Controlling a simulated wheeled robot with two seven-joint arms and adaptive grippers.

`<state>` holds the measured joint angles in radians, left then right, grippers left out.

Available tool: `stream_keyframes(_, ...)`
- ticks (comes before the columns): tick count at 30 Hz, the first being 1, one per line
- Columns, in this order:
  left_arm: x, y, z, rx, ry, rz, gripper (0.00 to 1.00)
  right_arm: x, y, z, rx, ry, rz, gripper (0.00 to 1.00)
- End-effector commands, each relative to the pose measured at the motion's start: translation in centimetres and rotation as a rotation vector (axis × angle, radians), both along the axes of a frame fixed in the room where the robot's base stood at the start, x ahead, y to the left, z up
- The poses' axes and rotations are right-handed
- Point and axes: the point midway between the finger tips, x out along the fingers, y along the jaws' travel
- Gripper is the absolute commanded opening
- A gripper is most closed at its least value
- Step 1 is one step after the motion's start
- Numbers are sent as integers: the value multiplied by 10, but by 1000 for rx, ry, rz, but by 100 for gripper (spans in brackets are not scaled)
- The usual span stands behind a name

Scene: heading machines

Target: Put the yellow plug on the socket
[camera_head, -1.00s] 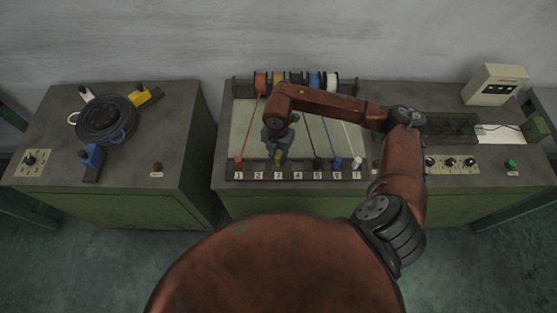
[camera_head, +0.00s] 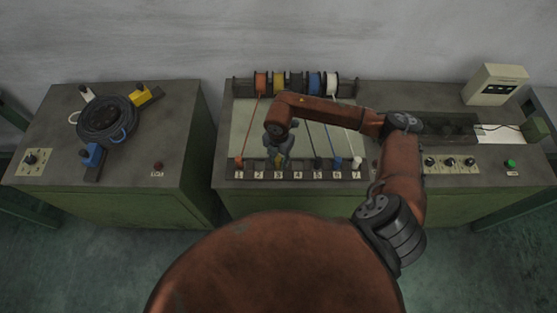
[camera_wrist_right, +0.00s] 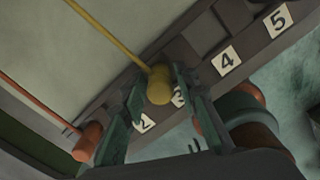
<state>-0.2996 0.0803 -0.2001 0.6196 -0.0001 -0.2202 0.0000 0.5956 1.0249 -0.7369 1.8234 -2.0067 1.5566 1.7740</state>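The yellow plug (camera_wrist_right: 160,88) is at the front strip beside label 3 in the right wrist view, with a yellow cord running up and left from it. In the head view, a little of the yellow plug (camera_head: 278,162) shows below the gripper. My right gripper (camera_wrist_right: 160,92) has one finger on each side of the plug, with a small gap visible; it looks open. It points down over the strip in the head view (camera_head: 281,160). The socket under the plug is hidden, so I cannot tell whether the plug is seated. My left gripper is out of view.
An orange plug (camera_wrist_right: 88,141) stands close to the left finger. Coloured spools (camera_head: 296,82) line the back. A left bench (camera_head: 60,125) holds a black coil (camera_head: 105,120).

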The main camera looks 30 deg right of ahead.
Motion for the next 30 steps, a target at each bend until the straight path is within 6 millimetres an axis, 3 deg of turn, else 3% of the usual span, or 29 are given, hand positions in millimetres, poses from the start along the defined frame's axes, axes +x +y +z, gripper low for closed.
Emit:
stream_keyframes(14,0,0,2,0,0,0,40,1,0,8,0,-2,0,37)
stream_keyframes(30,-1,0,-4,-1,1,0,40,1,0,106,0,-2,0,37)
